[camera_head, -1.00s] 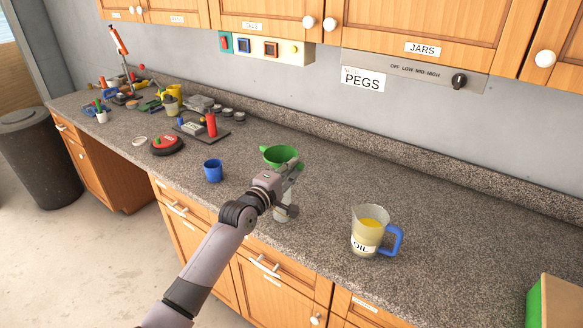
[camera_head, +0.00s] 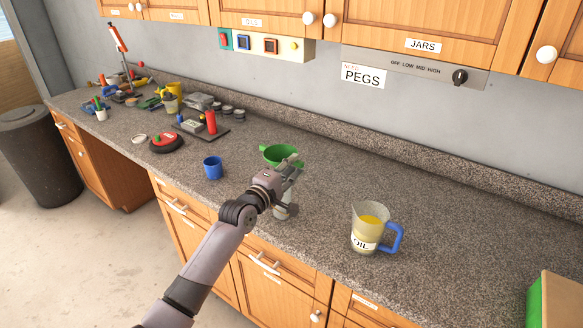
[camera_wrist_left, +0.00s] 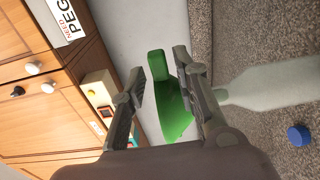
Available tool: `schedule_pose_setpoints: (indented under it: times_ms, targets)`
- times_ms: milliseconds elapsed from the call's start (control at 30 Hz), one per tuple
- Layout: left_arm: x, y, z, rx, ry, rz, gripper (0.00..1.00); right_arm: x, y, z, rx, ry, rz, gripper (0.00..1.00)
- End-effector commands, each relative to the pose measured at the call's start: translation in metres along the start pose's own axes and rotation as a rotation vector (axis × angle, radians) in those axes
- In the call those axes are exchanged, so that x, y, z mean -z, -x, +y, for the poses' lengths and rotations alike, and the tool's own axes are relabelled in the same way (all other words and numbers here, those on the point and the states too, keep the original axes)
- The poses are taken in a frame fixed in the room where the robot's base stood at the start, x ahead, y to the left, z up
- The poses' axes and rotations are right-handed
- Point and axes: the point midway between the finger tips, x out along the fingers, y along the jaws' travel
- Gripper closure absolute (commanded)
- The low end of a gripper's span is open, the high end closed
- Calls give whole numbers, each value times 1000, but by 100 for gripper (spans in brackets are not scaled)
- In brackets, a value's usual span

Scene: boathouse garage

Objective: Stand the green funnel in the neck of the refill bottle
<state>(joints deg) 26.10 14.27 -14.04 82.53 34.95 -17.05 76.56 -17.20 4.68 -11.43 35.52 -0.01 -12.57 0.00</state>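The green funnel (camera_head: 281,155) sits wide end up just beyond my left gripper (camera_head: 293,170). In the left wrist view the funnel (camera_wrist_left: 172,100) shows between the two spread fingers of the left gripper (camera_wrist_left: 166,88). The pale, translucent refill bottle (camera_wrist_left: 272,84) stands below the funnel, its neck pointing toward it. In the head view most of the bottle (camera_head: 283,210) is hidden behind my gripper. The lower finger covers where the spout meets the neck, so I cannot tell how deep it sits. My right gripper is not in view.
A jug labelled OIL (camera_head: 368,230) with a blue handle stands to the right. A blue cup (camera_head: 213,168) is to the left. A green-sided box (camera_head: 555,300) is at the right edge. Clutter fills the far left counter.

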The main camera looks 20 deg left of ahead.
Motion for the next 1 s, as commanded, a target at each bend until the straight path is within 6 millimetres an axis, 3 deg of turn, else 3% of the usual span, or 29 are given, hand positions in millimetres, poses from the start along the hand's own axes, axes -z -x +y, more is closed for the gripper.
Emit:
schedule_pose_setpoints:
  times_ms: [100, 533, 1000]
  targets:
    - [0, 0, 0, 0, 0, 0, 62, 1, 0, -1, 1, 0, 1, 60]
    - [0, 9, -1, 2, 0, 0, 62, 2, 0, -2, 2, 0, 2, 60]
    - [0, 95, -1, 2, -1, 0, 62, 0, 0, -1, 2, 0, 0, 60]
